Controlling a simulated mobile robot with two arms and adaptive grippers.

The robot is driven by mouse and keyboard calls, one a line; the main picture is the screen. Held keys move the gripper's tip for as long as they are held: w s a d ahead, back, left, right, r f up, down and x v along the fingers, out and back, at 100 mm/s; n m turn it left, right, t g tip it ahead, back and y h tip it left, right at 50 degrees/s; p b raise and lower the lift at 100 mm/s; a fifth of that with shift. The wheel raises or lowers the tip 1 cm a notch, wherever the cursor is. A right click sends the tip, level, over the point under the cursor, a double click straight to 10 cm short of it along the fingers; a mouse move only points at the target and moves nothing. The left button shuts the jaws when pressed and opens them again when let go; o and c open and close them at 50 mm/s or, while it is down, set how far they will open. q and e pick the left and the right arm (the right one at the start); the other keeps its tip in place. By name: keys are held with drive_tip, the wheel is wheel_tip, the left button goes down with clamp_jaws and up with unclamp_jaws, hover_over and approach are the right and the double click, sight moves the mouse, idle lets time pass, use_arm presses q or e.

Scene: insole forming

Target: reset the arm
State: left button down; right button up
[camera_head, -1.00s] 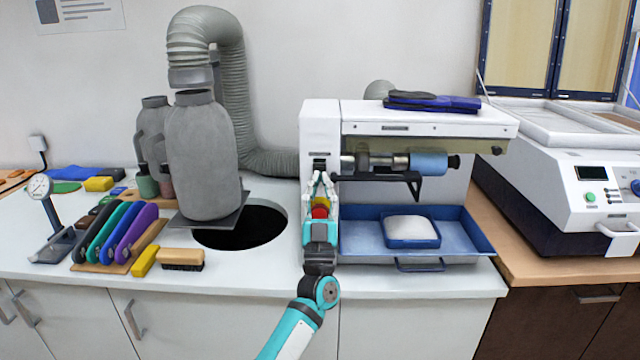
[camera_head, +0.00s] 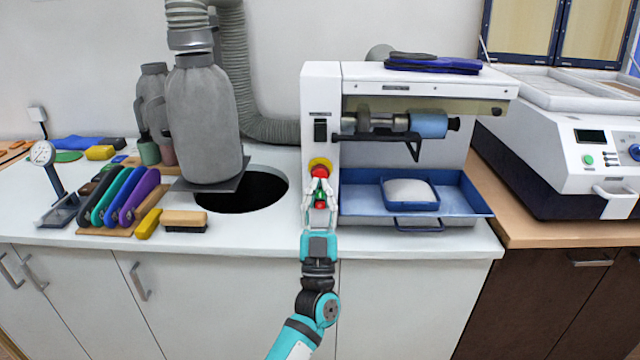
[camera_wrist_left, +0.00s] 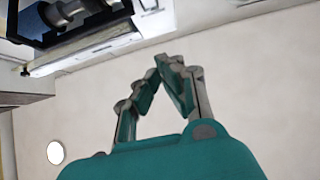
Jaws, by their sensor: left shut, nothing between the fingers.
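My left arm comes up from the bottom of the head view. Its gripper (camera_head: 320,186) is in front of the white grinding machine (camera_head: 418,77), at the left front panel. The gripper is shut and empty. Behind it show a red emergency knob on a yellow base (camera_head: 320,166) and, lower, a green and a red button, partly covered by the fingers. I cannot tell whether the fingers touch the panel. In the left wrist view the closed fingers (camera_wrist_left: 160,68) meet at their tips with nothing between them. My right gripper is not in view.
A blue tray (camera_head: 465,203) with a smaller filled tray sits right of the gripper. The space before the cabinets is clear.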

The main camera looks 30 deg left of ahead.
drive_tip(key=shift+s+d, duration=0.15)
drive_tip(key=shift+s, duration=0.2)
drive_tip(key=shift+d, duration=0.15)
